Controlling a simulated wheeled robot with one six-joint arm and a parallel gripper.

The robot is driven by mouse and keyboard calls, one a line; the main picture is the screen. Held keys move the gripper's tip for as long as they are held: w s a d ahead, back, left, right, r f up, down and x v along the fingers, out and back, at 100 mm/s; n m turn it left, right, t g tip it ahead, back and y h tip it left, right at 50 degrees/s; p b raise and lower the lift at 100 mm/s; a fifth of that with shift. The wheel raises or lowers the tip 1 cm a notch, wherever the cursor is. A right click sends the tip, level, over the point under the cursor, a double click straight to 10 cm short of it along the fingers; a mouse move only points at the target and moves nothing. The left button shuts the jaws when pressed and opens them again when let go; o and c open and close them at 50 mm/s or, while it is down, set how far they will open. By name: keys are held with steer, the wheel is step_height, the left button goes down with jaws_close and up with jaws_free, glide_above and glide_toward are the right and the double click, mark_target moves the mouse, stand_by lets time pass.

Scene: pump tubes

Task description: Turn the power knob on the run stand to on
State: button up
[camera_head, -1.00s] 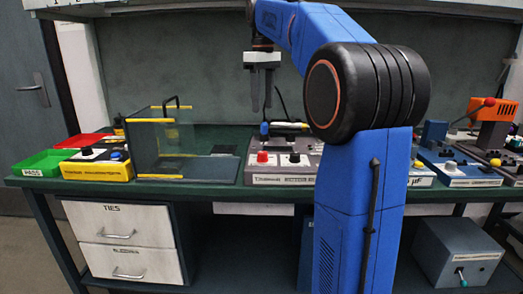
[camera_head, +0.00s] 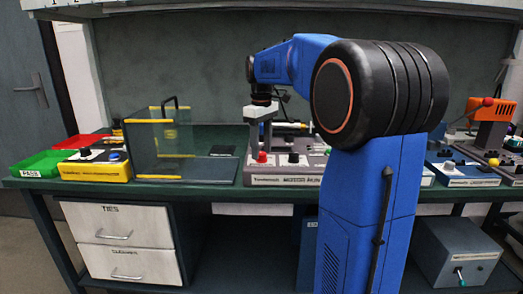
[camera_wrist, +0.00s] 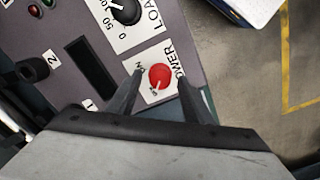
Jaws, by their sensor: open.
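The run stand (camera_head: 283,181) is a grey unit on the bench in the head view, partly hidden behind my arm. Its red power knob (camera_wrist: 159,77) sits on a white label plate with POWER lettering in the wrist view; it also shows in the head view (camera_head: 262,157). My gripper (camera_wrist: 162,92) is open, its two dark fingers on either side of the red knob, with visible gaps. Whether the fingertips are level with the knob is hard to tell. A white pointer mark on the knob points down toward a small partly readable label.
A black LOAD knob (camera_wrist: 124,10) sits beside the power knob on the panel. A clear guard box (camera_head: 160,145) stands left of the run stand. A yellow unit (camera_head: 96,171) and green PASS tray (camera_head: 44,165) are farther left. Floor shows beyond the panel edge.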

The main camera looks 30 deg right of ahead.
steer(key=shift+f, duration=0.45)
steer(key=c, duration=1.1)
steer(key=shift+o, duration=0.2)
